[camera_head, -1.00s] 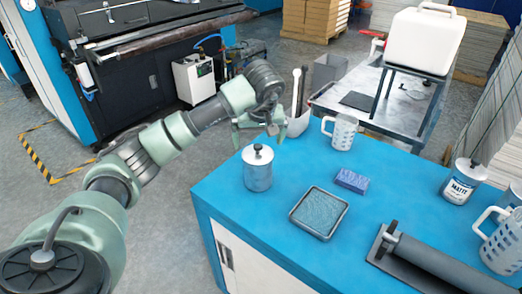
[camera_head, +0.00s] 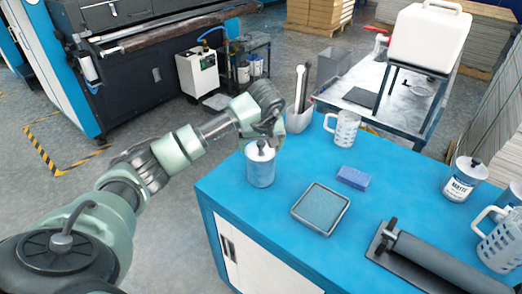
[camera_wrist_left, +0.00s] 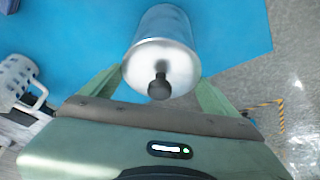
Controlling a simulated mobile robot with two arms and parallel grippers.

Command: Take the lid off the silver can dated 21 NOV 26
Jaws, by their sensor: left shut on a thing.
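A silver can (camera_head: 260,172) with a pale lid (camera_head: 260,150) and a black knob stands upright near the table's far left corner. No date can be read on it. My left gripper (camera_head: 262,135) is over its top, coming from behind and the left. In the left wrist view the can (camera_wrist_left: 165,25) lies between the two green fingers, its black knob (camera_wrist_left: 158,87) pointing toward the palm. The fingertips are at opposite sides of the lid's rim, shut on the lid. The lid sits on the can, with no gap that I can see. My right gripper is not in view.
On the blue table (camera_head: 290,240) are a grey tray (camera_head: 347,213), a blue sponge (camera_head: 352,177), a white jug (camera_head: 345,130), a utensil holder (camera_head: 298,121), a roller (camera_head: 440,262), and a can marked MATTE (camera_head: 460,188). Another jug (camera_head: 500,245) stands at the right edge.

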